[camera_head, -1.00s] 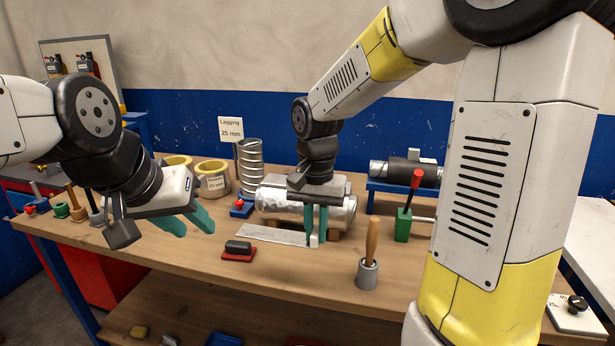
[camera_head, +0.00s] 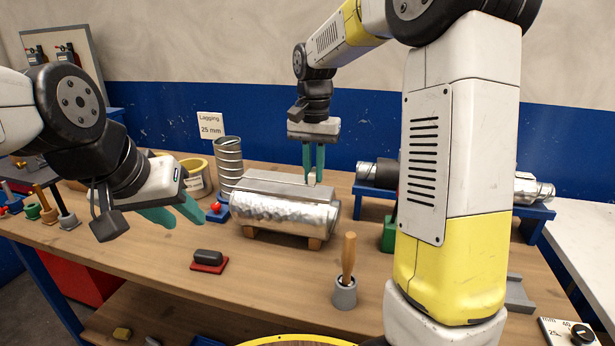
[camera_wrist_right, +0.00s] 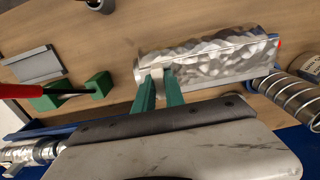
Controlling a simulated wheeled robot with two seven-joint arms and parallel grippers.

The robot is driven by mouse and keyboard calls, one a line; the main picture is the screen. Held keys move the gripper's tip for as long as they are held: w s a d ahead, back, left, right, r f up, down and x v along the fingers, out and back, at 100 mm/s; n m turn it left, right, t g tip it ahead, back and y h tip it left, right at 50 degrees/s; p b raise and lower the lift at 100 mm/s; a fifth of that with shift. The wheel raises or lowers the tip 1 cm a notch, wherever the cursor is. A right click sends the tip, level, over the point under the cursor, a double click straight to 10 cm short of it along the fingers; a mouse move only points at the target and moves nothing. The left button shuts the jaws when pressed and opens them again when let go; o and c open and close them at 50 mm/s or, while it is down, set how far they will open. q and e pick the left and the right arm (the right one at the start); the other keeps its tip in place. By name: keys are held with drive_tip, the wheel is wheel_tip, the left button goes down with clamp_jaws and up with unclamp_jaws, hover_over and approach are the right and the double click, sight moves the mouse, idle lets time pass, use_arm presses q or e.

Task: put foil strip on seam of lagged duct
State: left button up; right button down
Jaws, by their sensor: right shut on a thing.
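The lagged duct (camera_head: 285,213) lies on a wooden cradle on the bench, its crinkled foil jacket facing me. My right gripper (camera_head: 313,180) is shut on a small pale tab at the right end of the foil strip (camera_head: 272,187). The flat grey strip extends left along the duct's top. I cannot tell whether it touches the jacket or hovers just above it. In the right wrist view, the fingers (camera_wrist_right: 157,76) hold the tab at one end of the duct (camera_wrist_right: 208,58). My left gripper (camera_head: 172,211) is open and empty, left of the duct.
A spiral duct piece (camera_head: 229,165) and tape rolls (camera_head: 195,176) stand left of the duct. A black tool on a red base (camera_head: 208,261) and a grey pot with a wooden-handled tool (camera_head: 345,291) stand in front. A blue stand (camera_head: 374,190) is to the right.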

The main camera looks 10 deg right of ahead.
sight(316, 191)
drive_tip(key=shift+w+d+f, duration=0.1)
drive_tip(key=shift+w+d, duration=0.2)
drive_tip(key=shift+w, duration=0.45)
drive_tip(key=shift+w+d+f, duration=0.1)
drive_tip(key=shift+w+d, duration=0.2)
drive_tip(key=shift+w, duration=0.4)
drive_tip(key=shift+s+f, duration=0.1)
drive_tip(key=shift+f, duration=1.6)
drive_tip(key=shift+f, duration=0.15)
drive_tip(key=c, duration=1.4)
unclamp_jaws()
